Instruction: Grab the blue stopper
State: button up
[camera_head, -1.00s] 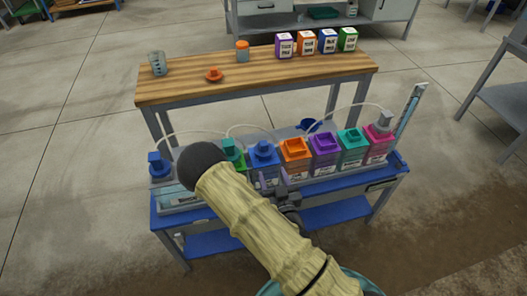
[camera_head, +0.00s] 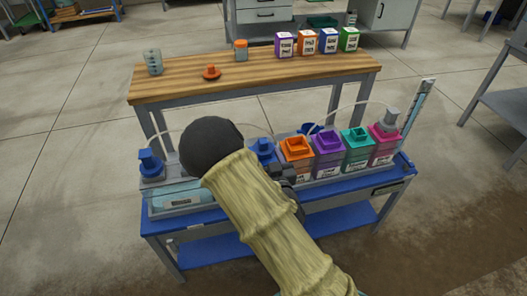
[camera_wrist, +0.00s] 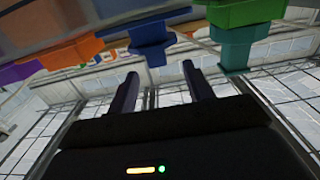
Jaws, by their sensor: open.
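The blue stopper (camera_head: 263,150) sits on a bottle in the row, just left of the orange-capped bottle (camera_head: 296,147) in the head view. It also shows in the wrist view (camera_wrist: 150,42), between an orange cap (camera_wrist: 72,53) and a green one (camera_wrist: 235,45). My gripper (camera_wrist: 161,84) is open, with nothing between its two dark fingers. In the wrist view the stopper lies beyond the fingertips, roughly between them and apart from them. In the head view my forearm hides most of the gripper and the green-capped bottle.
Purple (camera_head: 328,142), teal (camera_head: 356,137) and pink (camera_head: 384,135) capped bottles stand close together to the right. Another blue-topped part (camera_head: 150,162) stands at the skid's left end. A thin tube arches above the bottles. A wooden bench (camera_head: 200,88) stands behind.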

aim_at(262, 139)
jog(key=shift+x, duration=1.5)
jog(key=shift+w, duration=0.1)
jog(key=x, duration=0.5)
jog(key=shift+w+d+b, duration=0.1)
jog(key=shift+b, duration=0.25)
jog(key=shift+c, duration=0.4)
jog(key=c, duration=1)
